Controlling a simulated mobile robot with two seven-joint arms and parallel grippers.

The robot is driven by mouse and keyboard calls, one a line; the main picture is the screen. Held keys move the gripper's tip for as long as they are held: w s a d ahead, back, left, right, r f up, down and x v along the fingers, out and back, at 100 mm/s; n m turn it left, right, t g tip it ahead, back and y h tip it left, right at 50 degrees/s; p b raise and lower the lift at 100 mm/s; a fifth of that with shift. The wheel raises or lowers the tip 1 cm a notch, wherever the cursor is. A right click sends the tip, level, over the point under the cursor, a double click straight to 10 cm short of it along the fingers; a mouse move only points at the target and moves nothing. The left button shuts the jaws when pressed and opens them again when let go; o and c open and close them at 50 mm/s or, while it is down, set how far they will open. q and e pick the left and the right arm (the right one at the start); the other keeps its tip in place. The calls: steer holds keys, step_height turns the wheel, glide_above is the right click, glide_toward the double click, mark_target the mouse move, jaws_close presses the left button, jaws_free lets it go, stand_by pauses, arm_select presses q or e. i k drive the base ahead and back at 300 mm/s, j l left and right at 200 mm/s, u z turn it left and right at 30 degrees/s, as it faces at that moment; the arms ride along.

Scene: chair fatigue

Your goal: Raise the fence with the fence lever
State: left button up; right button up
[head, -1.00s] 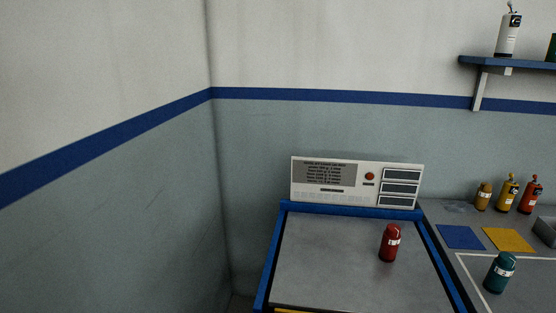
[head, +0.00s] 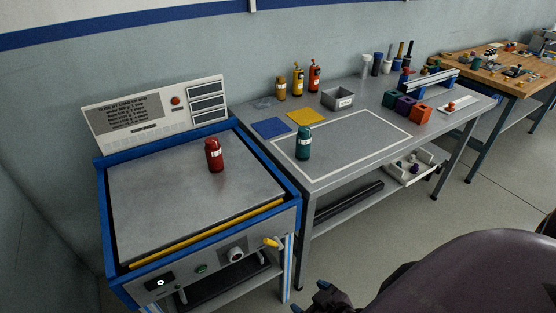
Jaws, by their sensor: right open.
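The machine (head: 200,181) with a blue frame and grey top stands at the left. A yellow strip, seemingly the fence (head: 207,235), runs along its front edge and looks low, about level with the top. The yellow-handled lever (head: 271,242), seemingly the fence lever, sticks out at the right end of the front panel. My right gripper (head: 322,299) is at the bottom edge, open, right of and below the lever in the picture and apart from it. Its fingers are small, dark and partly cut off. My left gripper is not in view.
A red bottle (head: 214,155) stands on the machine's top. The grey bench (head: 350,150) to its right holds a teal bottle (head: 303,143), a grey bin (head: 337,99) and coloured blocks. A wooden table (head: 510,78) stands farther right. Open floor (head: 490,195) lies in front.

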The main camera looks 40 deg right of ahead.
mark_target(275, 242)
steer(key=z, duration=1)
